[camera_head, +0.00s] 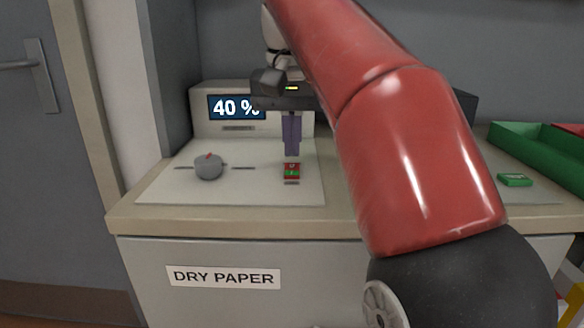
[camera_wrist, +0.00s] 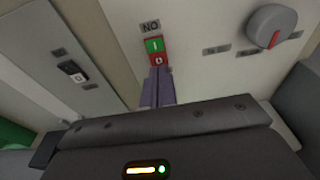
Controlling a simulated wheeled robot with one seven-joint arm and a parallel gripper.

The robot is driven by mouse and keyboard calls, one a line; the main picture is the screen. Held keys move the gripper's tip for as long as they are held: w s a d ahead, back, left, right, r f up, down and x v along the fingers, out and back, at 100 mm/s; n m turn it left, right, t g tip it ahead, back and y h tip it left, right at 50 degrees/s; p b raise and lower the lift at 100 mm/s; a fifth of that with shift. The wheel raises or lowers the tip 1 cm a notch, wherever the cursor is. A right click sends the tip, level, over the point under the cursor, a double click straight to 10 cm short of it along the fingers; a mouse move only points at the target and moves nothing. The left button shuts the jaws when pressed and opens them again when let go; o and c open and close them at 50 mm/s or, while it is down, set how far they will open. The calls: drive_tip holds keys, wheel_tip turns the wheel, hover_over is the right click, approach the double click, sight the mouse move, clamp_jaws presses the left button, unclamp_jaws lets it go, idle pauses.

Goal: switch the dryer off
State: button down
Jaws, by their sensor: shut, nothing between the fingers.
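The dryer is a pale unit with a display (camera_head: 236,107) reading 40 % and a white top panel (camera_head: 240,188). A small red-and-green switch (camera_head: 292,171) is on the panel's right side. In the wrist view the switch's green half (camera_wrist: 154,45) is marked I and its red half (camera_wrist: 157,59) is marked O. My gripper (camera_head: 292,153) is shut and empty, pointing down at the switch. In the wrist view its fingertips (camera_wrist: 158,70) are beside the red half; I cannot tell whether they touch it.
A grey knob (camera_head: 208,166) with a red pointer is left of the switch. In the wrist view a second, black-and-white switch (camera_wrist: 73,71) is on a neighbouring panel. A green tray (camera_head: 540,150) and a small green item (camera_head: 514,180) are at the right.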

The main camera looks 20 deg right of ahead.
sight(292, 166)
drive_tip(key=shift+f+b, duration=0.7)
drive_tip(key=shift+f, duration=0.2)
idle(0.7)
drive_tip(key=shift+r, duration=0.1)
wheel_tip(292, 166, up, 5)
drive_tip(key=p, duration=0.4)
drive_tip(key=shift+p, duration=0.4)
drive_tip(key=shift+r, duration=0.9)
